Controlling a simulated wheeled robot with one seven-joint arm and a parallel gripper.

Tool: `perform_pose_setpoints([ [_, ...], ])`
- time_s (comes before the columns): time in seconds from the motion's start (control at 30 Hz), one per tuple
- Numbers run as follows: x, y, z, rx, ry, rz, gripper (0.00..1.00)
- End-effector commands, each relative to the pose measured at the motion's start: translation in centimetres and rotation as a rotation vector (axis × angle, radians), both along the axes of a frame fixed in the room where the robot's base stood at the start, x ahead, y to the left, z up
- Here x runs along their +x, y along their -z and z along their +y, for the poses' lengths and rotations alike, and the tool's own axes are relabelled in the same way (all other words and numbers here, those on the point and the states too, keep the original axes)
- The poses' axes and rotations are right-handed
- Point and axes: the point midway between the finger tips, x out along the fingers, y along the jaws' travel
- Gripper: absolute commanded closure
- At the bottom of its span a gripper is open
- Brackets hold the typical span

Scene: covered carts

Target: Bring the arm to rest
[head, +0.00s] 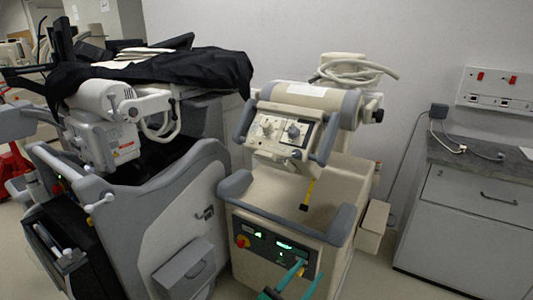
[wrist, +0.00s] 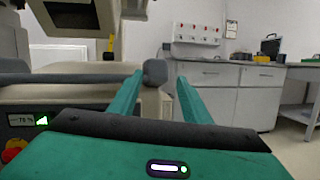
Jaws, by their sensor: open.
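My gripper (head: 309,270) shows at the bottom of the head view as two teal fingers, in front of the lower front panel of the beige cart. The beige cart (head: 290,205) carries a control box with dials (head: 285,132) and grey handles. In the wrist view the cart (wrist: 75,95) fills the left side, close to the left finger. Whether a finger touches the cart is not clear. Most of my arm is out of view.
A grey and white cart (head: 180,225) under a black cover (head: 150,72) stands at the left. A grey cabinet (head: 465,215) with a dark worktop stands at the right, below a wall panel with red switches (head: 495,90).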

Motion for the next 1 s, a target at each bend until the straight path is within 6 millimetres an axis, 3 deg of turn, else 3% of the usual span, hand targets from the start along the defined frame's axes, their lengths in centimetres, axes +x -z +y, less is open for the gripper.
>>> perform_pose_setpoints([
  [0.27, 0.1, -0.8, -5.2, 0.190, 0.196, 0.010, 0.56],
  [0.43, -0.5, -1.5, -9.7, 0.367, 0.380, 0.000, 0.56],
  [0.7, -2.5, -2.7, -15.5, 0.642, 0.667, -0.056, 0.56],
  [1.0, -5.5, -4.9, -20.4, 0.929, 0.973, -0.168, 0.56],
])
